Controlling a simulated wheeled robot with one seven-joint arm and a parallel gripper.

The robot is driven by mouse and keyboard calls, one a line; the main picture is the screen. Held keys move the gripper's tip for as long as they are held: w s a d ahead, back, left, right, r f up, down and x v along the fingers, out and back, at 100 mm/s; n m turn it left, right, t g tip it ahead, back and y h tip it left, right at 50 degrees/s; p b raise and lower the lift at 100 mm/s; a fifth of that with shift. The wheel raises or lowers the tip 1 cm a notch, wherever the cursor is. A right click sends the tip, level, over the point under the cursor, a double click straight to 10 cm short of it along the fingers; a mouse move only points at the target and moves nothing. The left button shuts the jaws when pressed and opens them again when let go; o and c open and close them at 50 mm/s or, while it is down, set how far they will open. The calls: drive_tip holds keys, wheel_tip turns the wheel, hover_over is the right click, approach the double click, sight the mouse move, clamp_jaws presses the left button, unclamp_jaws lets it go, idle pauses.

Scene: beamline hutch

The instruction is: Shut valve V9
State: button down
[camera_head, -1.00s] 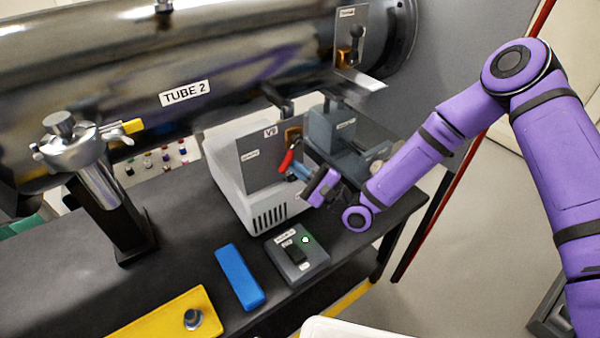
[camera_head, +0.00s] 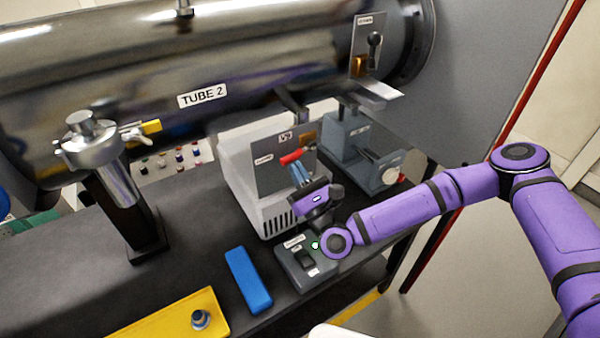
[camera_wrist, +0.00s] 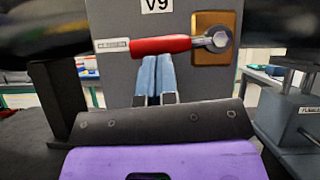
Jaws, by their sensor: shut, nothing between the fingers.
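Valve V9's red lever (camera_head: 291,157) is on an upright grey panel (camera_head: 268,178) marked V9. In the wrist view the lever (camera_wrist: 160,45) lies nearly level. It runs left from a hex nut on a brass plate (camera_wrist: 212,60), and its free end is at a small label (camera_wrist: 112,44) too small to read. My gripper (camera_head: 299,170) is in front of the panel with its blue fingers together and empty. In the wrist view the fingertips (camera_wrist: 156,62) are just under the lever's middle; I cannot tell whether they touch it.
A small grey switch box (camera_head: 305,262) with a green light is just below my wrist. A grey device (camera_head: 350,150) stands right of the valve. A blue block (camera_head: 247,280), a yellow tray (camera_head: 165,318) and a metal clamp post (camera_head: 120,190) are on the dark bench, under TUBE 2 (camera_head: 240,80).

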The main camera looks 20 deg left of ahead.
drive_tip(key=shift+s+a+r, duration=0.1)
drive_tip(key=shift+r, duration=0.1)
idle(0.4)
drive_tip(key=a+f+v, duration=0.1)
drive_tip(key=f+v, duration=0.1)
drive_tip(key=v, duration=1.1)
drive_tip(key=shift+w+a, duration=0.3)
drive_tip(key=shift+f+g, duration=0.1)
drive_tip(key=shift+g, duration=0.2)
